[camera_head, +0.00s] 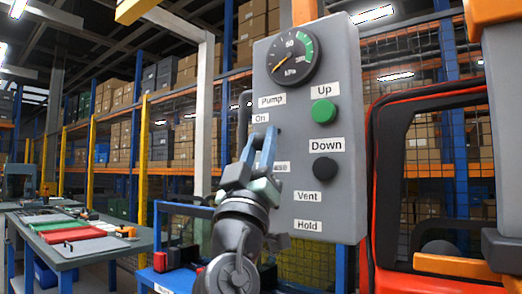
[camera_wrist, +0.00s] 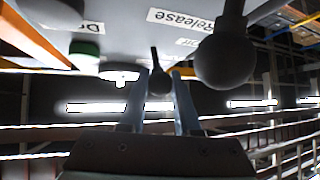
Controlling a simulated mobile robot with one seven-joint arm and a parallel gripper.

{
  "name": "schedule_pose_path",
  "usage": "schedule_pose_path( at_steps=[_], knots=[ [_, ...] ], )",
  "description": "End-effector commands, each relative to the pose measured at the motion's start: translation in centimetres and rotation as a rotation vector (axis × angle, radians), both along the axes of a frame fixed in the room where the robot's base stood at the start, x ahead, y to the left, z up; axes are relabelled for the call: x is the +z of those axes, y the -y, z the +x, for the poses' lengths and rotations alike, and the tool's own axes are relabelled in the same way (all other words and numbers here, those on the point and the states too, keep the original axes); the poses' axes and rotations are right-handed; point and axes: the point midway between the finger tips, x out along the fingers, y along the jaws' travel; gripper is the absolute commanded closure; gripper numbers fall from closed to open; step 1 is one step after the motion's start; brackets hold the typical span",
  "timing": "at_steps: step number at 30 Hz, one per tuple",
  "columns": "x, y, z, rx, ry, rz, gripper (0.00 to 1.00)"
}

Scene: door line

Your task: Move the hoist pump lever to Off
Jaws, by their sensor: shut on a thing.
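The grey control panel (camera_head: 345,70) carries a "Pump" label (camera_head: 271,100) with an "On" label (camera_head: 261,118) under it. My gripper (camera_head: 268,140) is in front of the panel just below "On", and its blue fingers hide the lever in the head view. In the wrist view, my gripper (camera_wrist: 160,80) is shut on the pump lever (camera_wrist: 160,83), a thin stem with a small dark ball between the fingertips. A small, partly legible label (camera_wrist: 187,42), seemingly "Off", shows upside down beside it. The lever's exact setting cannot be told.
A larger dark ball knob (camera_wrist: 225,62) stands close by, near the "Release" label (camera_wrist: 187,20). A green Up button (camera_head: 323,112), a black Down button (camera_head: 326,168) and a pressure gauge (camera_head: 293,57) are on the panel. A table (camera_head: 90,262) stands at the left.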

Motion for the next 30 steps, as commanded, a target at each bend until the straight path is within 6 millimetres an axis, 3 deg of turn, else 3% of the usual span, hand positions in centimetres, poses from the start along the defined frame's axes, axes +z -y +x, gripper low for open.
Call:
schedule_pose_path(
  at_steps=[8,9,13,23,30],
  knots=[
    [-0.1,0.0,0.0,0.000,0.000,-0.002,1.00],
    [-0.1,0.0,0.0,0.000,0.000,-0.002,0.63],
    [-0.1,0.0,0.0,0.000,-0.001,-0.001,0.40],
    [-0.1,0.0,-0.1,0.000,-0.001,-0.001,0.39],
    [-2.2,-0.5,-1.7,0.002,-0.002,-0.001,0.39]
  ],
)
